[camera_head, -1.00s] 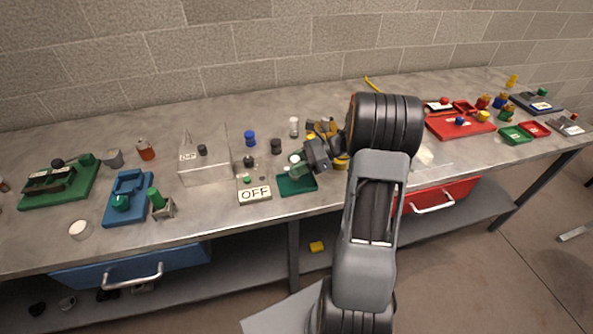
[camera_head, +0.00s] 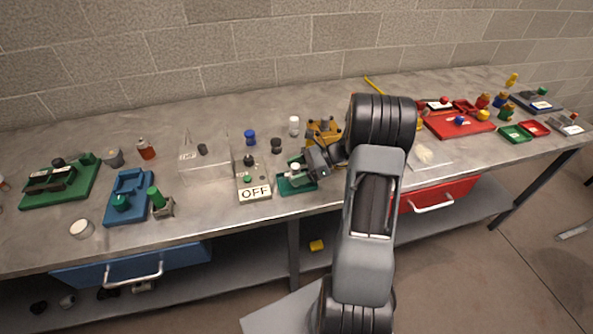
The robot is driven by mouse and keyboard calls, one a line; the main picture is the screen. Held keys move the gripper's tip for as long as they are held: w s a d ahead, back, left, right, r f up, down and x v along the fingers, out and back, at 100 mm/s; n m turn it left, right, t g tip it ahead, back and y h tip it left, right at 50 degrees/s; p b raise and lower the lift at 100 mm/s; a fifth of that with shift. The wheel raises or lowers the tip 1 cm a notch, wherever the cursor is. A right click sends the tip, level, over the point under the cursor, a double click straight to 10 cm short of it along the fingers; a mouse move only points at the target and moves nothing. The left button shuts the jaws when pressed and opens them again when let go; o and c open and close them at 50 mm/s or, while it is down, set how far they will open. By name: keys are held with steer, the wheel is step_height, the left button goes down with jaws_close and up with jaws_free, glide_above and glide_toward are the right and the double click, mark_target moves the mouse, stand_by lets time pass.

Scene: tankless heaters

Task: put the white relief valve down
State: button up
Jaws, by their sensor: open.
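A small white piece, which looks like the white relief valve (camera_head: 295,167), is at the green tray (camera_head: 284,188) near the middle of the bench front. My gripper (camera_head: 301,174) is open beside it, at the tray's right part. The fingers and the dark gripper body cover part of the tray. I cannot tell whether the white piece touches a finger or rests fully on the tray floor. Another white-topped piece (camera_head: 294,126) stands upright farther back on the bench.
A clear box (camera_head: 205,168) and a blue tray (camera_head: 128,198) stand farther left. A yellow-brown fitting (camera_head: 322,127) is behind my gripper. A red tray (camera_head: 460,122) is at right. The back of the bench is mostly clear.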

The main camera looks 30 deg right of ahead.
steer(key=shift+r, duration=0.2)
steer(key=b+v, duration=0.1)
steer(key=v, duration=1)
steer(key=s+a+r+n+h, duration=0.2)
steer(key=s+a+n+h, duration=0.4)
steer(key=a+n, duration=0.3)
steer(key=s+a+r+n+h, duration=0.3)
steer(key=s+a+n+h, duration=0.4)
steer(key=a+n, duration=0.3)
steer(key=shift+s+a+r+n, duration=0.15)
steer(key=shift+a+n, duration=0.05)
steer(key=shift+n, duration=1)
